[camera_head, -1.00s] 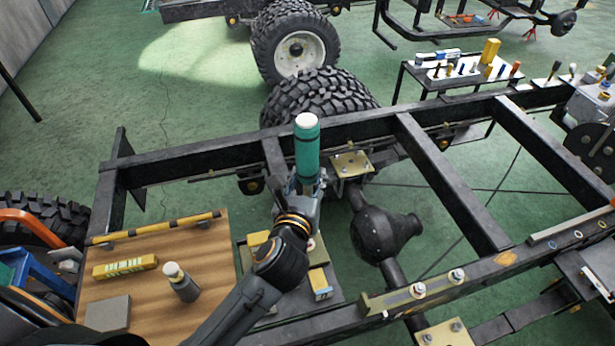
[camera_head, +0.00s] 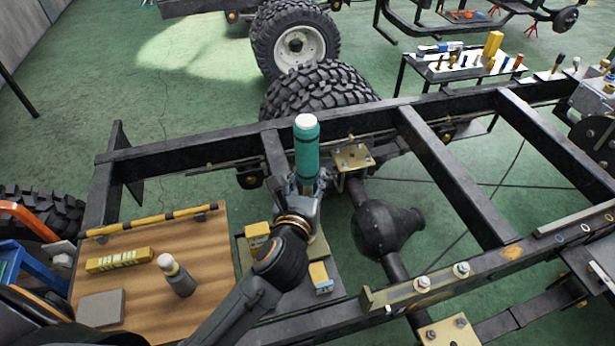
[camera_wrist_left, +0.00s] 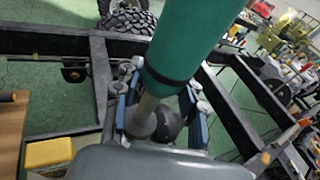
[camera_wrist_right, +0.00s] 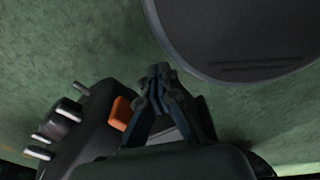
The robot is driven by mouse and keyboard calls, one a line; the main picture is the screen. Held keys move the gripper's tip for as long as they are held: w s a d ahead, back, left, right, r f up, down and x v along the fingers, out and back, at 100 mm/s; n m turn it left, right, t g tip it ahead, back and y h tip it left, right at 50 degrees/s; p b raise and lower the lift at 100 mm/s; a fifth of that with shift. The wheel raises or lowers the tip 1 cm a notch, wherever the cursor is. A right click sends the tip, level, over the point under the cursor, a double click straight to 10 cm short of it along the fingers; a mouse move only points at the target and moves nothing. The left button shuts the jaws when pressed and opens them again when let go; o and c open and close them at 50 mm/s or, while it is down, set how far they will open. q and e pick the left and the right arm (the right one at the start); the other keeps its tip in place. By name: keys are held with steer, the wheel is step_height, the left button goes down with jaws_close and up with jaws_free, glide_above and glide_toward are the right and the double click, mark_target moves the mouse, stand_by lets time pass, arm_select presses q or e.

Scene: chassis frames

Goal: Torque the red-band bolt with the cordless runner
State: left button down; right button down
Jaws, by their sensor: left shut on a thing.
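My left gripper (camera_head: 306,184) is shut on a teal cylinder with a white top, which looks like the cordless runner (camera_head: 307,150). It holds the runner upright by a thin pale shaft, above the chassis frame. The left wrist view shows the runner's teal body (camera_wrist_left: 195,40) and black band close up, between the fingers. Two pale-headed bolts stand on the near rail, a left one (camera_head: 423,283) and a right one (camera_head: 462,270). The left one seems to have reddish edging, but I cannot tell surely. My right gripper (camera_wrist_right: 159,75) is empty, its fingers together.
A wooden board (camera_head: 215,265) at left carries a bottle (camera_head: 178,275), a yellow block (camera_head: 120,260) and a grey block (camera_head: 102,306). A small tray with yellow blocks (camera_head: 320,277) lies beside my left arm. Black crossbeams (camera_head: 455,180) and an axle (camera_head: 385,228) fill the middle.

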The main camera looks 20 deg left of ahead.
mark_target(307, 192)
arm_select(q)
steer(key=shift+r+p, duration=0.2)
steer(key=shift+p, duration=0.15)
stand_by(0.8)
steer(key=shift+f, duration=0.35)
stand_by(0.3)
steer(key=shift+f+b, duration=0.35)
steer(key=shift+f, duration=0.5)
stand_by(0.8)
steer(key=shift+f+b, duration=0.35)
steer(key=shift+f, duration=0.15)
stand_by(0.9)
steer(key=shift+s+f, duration=0.2)
steer(key=shift+f, duration=0.1)
steer(key=shift+d+f, duration=0.1)
steer(key=shift+f, duration=0.1)
stand_by(1.0)
steer(key=shift+r+p, duration=0.2)
steer(key=shift+p, duration=0.4)
stand_by(0.8)
